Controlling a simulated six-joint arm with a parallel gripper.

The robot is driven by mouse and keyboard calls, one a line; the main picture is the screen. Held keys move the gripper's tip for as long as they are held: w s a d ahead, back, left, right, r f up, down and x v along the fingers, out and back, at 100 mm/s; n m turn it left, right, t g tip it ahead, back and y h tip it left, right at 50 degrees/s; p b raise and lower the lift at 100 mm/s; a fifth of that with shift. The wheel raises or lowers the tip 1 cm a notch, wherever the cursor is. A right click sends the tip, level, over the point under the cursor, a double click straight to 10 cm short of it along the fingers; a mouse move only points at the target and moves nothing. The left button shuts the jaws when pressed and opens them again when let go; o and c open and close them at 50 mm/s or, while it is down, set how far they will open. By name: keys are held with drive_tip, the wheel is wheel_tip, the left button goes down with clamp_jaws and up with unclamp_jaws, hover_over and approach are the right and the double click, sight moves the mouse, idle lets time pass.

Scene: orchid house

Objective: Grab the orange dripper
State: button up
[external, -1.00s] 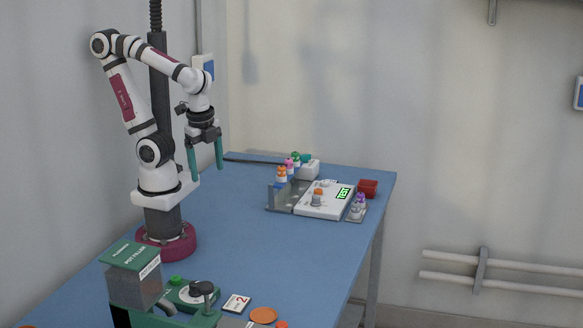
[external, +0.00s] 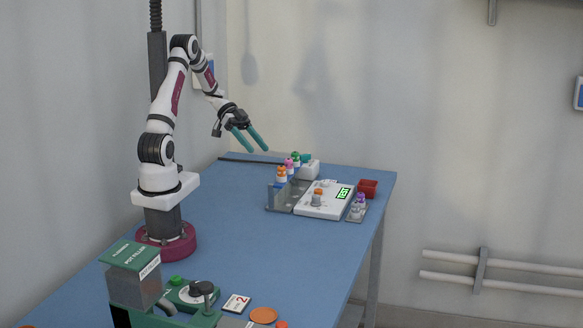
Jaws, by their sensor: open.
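A small bottle with an orange top (external: 282,174) stands at the left end of a row in a grey rack. Another small orange-topped piece (external: 317,196) stands on a white device with a lit green display. I cannot tell from this view which one is the dripper. My gripper (external: 253,151) is open and empty, its two teal fingers angled down and to the right. It is in the air, above and to the left of the rack, apart from both orange-topped things.
Pink-topped (external: 289,165) and green-topped (external: 296,159) bottles stand close beside the rack's orange one. The white device (external: 338,207) is in front. A purple-topped bottle (external: 360,200) and a red box (external: 368,188) are at right. A green machine (external: 184,317) stands near; the middle blue tabletop (external: 225,215) is clear.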

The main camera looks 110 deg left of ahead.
sight(282, 169)
drive_tip(key=s+a+f+t+y, duration=0.2)
drive_tip(key=s+a+t+y, duration=0.1)
drive_tip(key=s+a, duration=0.3)
drive_tip(key=shift+n, duration=0.4)
drive_tip(key=x, duration=1)
drive_tip(key=f+x, duration=0.1)
drive_tip(key=x, duration=0.4)
drive_tip(key=shift+s+d, duration=0.2)
clamp_jaws()
